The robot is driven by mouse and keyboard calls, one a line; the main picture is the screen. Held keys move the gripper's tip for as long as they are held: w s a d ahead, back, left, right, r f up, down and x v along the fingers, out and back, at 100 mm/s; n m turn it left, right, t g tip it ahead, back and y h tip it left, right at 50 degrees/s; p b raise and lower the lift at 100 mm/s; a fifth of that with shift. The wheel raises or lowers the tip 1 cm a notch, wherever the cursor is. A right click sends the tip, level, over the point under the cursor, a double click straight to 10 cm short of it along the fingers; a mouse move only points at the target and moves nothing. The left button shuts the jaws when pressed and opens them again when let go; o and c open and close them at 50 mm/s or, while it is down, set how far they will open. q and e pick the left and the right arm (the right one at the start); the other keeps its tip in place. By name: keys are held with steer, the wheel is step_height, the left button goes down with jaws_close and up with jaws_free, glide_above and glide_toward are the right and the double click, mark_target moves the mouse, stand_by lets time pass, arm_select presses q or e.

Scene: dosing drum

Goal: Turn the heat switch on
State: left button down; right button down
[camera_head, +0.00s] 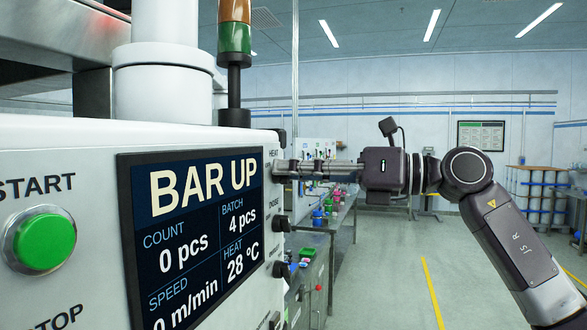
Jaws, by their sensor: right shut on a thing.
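The white control panel (100,140) fills the left side of the view. A HEAT label (279,154) is on its right part, and the heat switch sits just below it, mostly hidden by my fingers. My right gripper (288,168) reaches in from the right, level, with its fingertips at the panel and shut on the heat switch. Which way the switch is turned cannot be seen. The screen (195,235) reads BAR UP, heat 28 °C, 0 pcs, batch 4 pcs and speed 0 m/min. My left gripper is out of view.
Black knobs sit below my fingers, one beside the screen (281,224) and one lower (281,270). A green START button (44,241) is at the left. A signal tower (234,50) stands above the panel. A bench with coloured items is behind; the floor at right is open.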

steer(key=shift+w+d+r+m, duration=0.1)
steer(key=shift+m, duration=1)
steer(key=c, duration=1.7)
jaws_free()
steer(key=shift+o, duration=0.2)
steer(key=v, duration=1.2)
